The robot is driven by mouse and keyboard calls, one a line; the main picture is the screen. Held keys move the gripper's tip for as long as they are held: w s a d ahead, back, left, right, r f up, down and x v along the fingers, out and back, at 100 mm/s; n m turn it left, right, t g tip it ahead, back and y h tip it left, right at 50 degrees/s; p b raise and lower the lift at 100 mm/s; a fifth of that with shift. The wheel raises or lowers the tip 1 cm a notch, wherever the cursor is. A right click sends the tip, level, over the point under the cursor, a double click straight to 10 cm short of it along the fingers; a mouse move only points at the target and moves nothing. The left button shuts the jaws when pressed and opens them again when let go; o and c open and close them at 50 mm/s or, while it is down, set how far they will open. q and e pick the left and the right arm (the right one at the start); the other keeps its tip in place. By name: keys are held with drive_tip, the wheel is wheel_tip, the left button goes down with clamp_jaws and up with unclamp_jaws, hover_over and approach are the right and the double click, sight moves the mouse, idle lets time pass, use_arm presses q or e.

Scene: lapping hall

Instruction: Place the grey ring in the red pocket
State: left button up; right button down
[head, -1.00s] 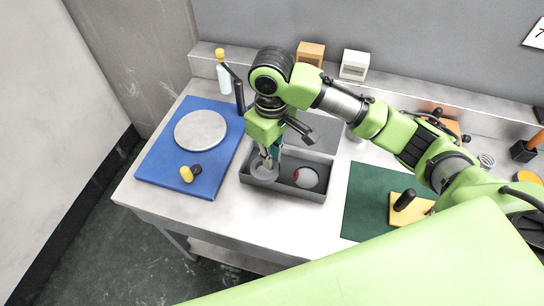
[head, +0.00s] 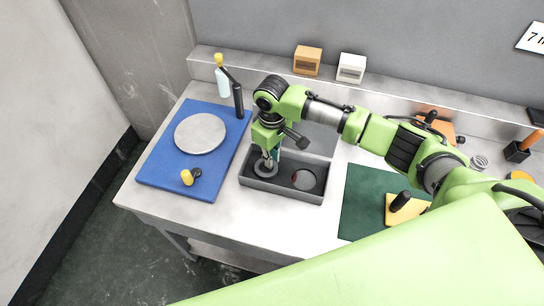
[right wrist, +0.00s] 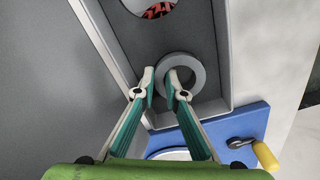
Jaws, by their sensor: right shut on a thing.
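The grey ring (head: 265,170) is held by my right gripper (head: 268,157) over the left part of a grey open tray (head: 284,196). In the right wrist view the fingers (right wrist: 161,82) are shut on one side of the ring's wall (right wrist: 197,77), and its hole is open. The ring looks low inside the tray, but I cannot tell whether it touches the floor. A round disc-like spot (head: 304,179) with some red lies to its right; the right wrist view shows it partly at the top edge (right wrist: 154,8). I cannot make out a plainly red pocket. My left gripper is out of view.
A blue mat (head: 160,174) with a grey round plate (head: 200,133) and a yellow-handled tool (head: 188,176) is left of the tray. A green mat (head: 362,200) with a yellow block (head: 404,212) is to the right. A bottle (head: 223,80) stands behind.

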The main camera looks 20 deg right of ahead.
drive_tip(key=shift+f, duration=0.1)
drive_tip(key=c, duration=2.4)
unclamp_jaws()
drive_tip(key=shift+o, duration=0.2)
wheel_tip(320, 180, up, 12)
drive_tip(key=b, duration=0.2)
drive_tip(key=shift+s, duration=0.1)
